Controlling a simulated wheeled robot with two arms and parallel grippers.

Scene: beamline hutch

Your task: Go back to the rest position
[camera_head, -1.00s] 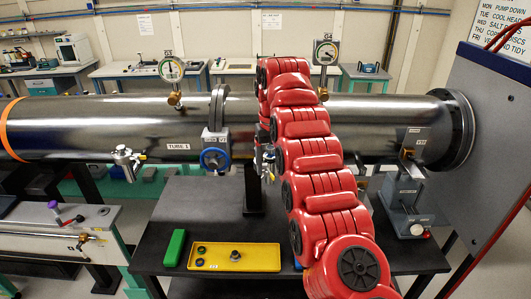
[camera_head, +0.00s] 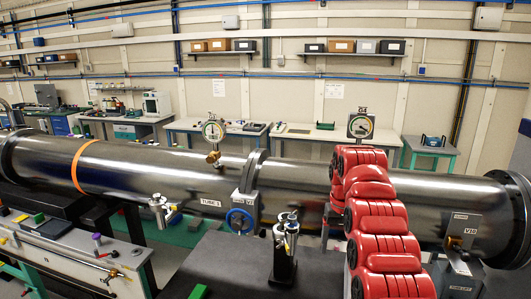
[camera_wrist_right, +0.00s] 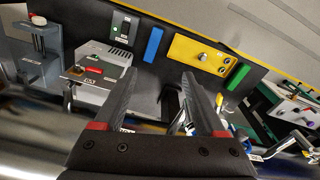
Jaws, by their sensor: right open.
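My right arm (camera_head: 385,235) rises in red segments from the bottom right of the head view, in front of the long steel tube (camera_head: 130,172). Its gripper is hidden behind the arm there. In the right wrist view my right gripper (camera_wrist_right: 160,76) shows two dark fingers spread apart. Nothing is held between them. My left gripper is in neither view.
The wrist view shows a yellow tray (camera_wrist_right: 187,48) with fittings, a blue block (camera_wrist_right: 153,43), a green block (camera_wrist_right: 238,76) and a grey box (camera_wrist_right: 100,75). In the head view a metal fitting (camera_head: 286,235) stands upright on the dark table (camera_head: 225,262). Gauges (camera_head: 213,131) top the tube.

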